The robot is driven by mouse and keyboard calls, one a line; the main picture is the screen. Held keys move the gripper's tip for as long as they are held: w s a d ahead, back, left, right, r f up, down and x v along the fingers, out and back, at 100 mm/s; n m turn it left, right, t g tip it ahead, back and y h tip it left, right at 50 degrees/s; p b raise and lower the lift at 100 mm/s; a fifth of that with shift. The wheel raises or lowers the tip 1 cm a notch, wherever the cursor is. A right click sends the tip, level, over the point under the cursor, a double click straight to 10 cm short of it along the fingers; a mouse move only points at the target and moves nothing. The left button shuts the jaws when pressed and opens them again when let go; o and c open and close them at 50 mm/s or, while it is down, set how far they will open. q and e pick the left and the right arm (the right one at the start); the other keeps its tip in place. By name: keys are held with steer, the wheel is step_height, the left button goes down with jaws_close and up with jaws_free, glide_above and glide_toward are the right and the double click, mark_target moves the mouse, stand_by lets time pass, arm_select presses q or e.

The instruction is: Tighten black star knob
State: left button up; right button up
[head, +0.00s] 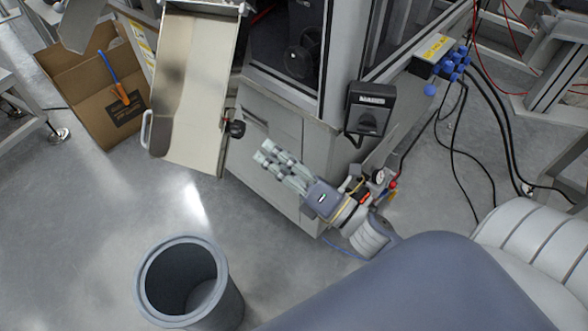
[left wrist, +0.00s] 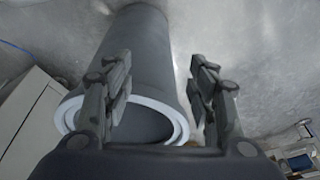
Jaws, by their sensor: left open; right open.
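The black star knob (head: 235,129) sits on the right edge of the metal chute (head: 190,85) in the head view. My right gripper (head: 266,152) is to the right of the knob and a little below it in the picture, with its fingers pointing toward the upper left. A gap shows between the fingertips and the knob; the gripper is open and empty. My left gripper (left wrist: 160,78) shows only in the left wrist view, open with nothing between its fingers. The knob is not visible in the left wrist view.
A grey round bin (head: 190,285) stands on the floor below the chute; it also shows in the left wrist view (left wrist: 145,50). A grey cabinet (head: 270,145) is behind my right gripper. A cardboard box (head: 90,85) lies at left. Cables (head: 510,130) hang at right.

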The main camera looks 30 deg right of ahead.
steer(key=shift+v, duration=2.5)
